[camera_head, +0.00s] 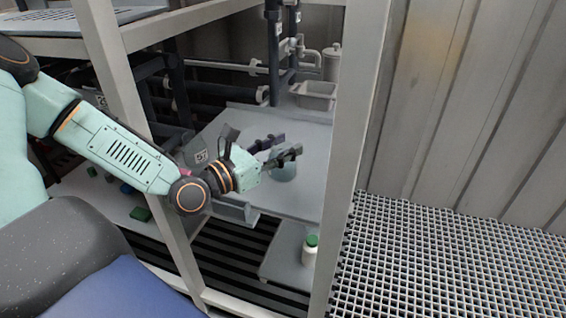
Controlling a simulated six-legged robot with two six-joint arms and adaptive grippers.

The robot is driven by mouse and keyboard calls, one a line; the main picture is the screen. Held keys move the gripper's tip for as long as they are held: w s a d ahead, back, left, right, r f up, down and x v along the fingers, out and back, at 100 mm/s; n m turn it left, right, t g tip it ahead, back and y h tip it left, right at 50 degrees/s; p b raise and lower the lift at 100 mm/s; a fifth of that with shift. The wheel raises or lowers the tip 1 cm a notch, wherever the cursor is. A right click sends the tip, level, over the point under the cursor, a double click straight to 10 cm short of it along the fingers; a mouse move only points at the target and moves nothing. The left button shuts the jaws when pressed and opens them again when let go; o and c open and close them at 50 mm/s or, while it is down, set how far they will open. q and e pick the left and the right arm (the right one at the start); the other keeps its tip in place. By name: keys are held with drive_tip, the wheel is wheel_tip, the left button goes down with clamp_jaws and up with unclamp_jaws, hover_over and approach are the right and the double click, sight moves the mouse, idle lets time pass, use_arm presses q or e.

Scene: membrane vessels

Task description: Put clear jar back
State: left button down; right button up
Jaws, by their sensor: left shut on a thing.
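My left arm reaches in from the left between two grey posts. My left gripper (279,152) is over a grey shelf board (315,150) and is shut on a clear, bluish jar (284,172). The jar sits between and just below the fingers and is partly hidden by them. I cannot tell whether its bottom touches the board. My right gripper is not in view.
A white jar with a green lid (310,249) stands on a lower ledge. A grey tray (317,95) and a canister (332,62) are at the back near dark pipes. Posts (345,150) flank the opening. Small green blocks (140,214) lie at lower left.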

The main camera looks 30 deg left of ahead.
use_arm(q)
wheel_tip(320, 180, down, 4)
drive_tip(key=shift+a+r+b, duration=0.15)
drive_tip(key=shift+r+b, duration=0.1)
drive_tip(key=shift+b, duration=0.75)
drive_tip(key=shift+w+d, duration=0.2)
drive_tip(key=shift+d, duration=0.05)
drive_tip(key=shift+s+a+r, duration=0.1)
drive_tip(key=shift+s+a, duration=0.1)
drive_tip(key=shift+a, duration=0.05)
drive_tip(key=c, duration=1.1)
unclamp_jaws()
drive_tip(key=shift+f, duration=0.2)
drive_tip(key=shift+c, duration=0.2)
drive_tip(key=shift+o, duration=1.4)
drive_tip(key=shift+w+d, duration=0.15)
drive_tip(key=shift+o, duration=0.5)
drive_tip(key=shift+r, duration=0.15)
